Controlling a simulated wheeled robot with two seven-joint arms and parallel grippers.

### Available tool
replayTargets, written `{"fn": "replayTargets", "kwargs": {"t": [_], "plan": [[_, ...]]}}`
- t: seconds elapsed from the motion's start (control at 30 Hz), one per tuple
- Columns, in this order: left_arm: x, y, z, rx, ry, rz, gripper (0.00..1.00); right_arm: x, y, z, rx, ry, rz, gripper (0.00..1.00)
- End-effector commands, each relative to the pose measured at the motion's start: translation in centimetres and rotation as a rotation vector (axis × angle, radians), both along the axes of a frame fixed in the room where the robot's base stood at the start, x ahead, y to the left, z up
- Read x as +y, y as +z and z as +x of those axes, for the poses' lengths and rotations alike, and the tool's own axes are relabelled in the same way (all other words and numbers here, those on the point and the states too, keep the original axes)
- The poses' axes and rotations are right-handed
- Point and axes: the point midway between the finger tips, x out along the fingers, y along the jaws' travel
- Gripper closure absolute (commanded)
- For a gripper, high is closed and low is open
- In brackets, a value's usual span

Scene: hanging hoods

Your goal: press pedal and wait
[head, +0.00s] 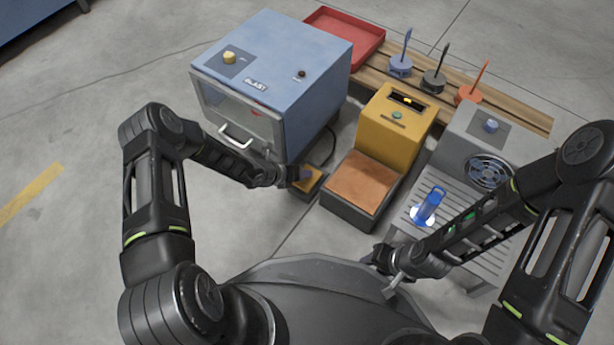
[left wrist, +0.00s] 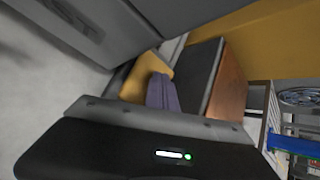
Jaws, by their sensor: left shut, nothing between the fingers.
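The yellow pedal (head: 315,183) on its dark base sits on the floor beside the blue blast cabinet (head: 300,50), whose front door is down. My left gripper (head: 303,174) is shut and empty, with its fingertips at the pedal's top; it seems to touch it, though how far the pedal is pressed cannot be told. In the left wrist view the purple-grey fingertips (left wrist: 160,92) lie against the yellow pedal (left wrist: 140,80). My right gripper (head: 378,258) is low in front of my base, and its fingers are too dark to read.
A yellow machine (head: 395,120) with a brown-topped front stands right of the pedal. A grey slatted table (head: 405,225) holds a blue part and a fan unit (head: 470,145). Behind are a red tray (head: 345,35) and a wooden rack (head: 515,115) with several handled pieces. Floor at left is clear.

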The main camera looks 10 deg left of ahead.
Motion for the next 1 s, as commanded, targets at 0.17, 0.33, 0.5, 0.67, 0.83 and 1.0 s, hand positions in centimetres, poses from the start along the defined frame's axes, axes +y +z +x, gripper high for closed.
{"fn": "replayTargets", "kwargs": {"t": [0.17,0.33,0.5,0.67,0.83,1.0], "plan": [[-0.03,-0.33,-0.03,0.001,-0.001,0.0,1.0,0.0,-0.22,0.0,0.0,0.0,0.0,0.64],[-0.03,-0.54,-0.04,0.001,-0.001,0.0,1.0,0.0,-0.37,0.0,0.0,0.0,0.0,0.64],[-0.03,-0.75,-0.05,0.001,-0.001,0.0,1.0,0.0,-0.51,0.0,0.0,0.0,0.0,0.64],[-0.03,-0.96,-0.06,0.002,-0.001,0.0,1.0,0.0,-0.65,0.0,0.0,0.0,0.0,0.64],[-0.03,-0.96,-0.08,0.002,-0.001,0.0,1.0,0.0,-0.63,0.0,0.0,0.0,0.0,0.64],[-0.04,-0.92,-0.1,0.003,-0.002,0.0,1.0,0.0,-0.58,-0.01,0.0,0.0,0.0,0.64]]}}
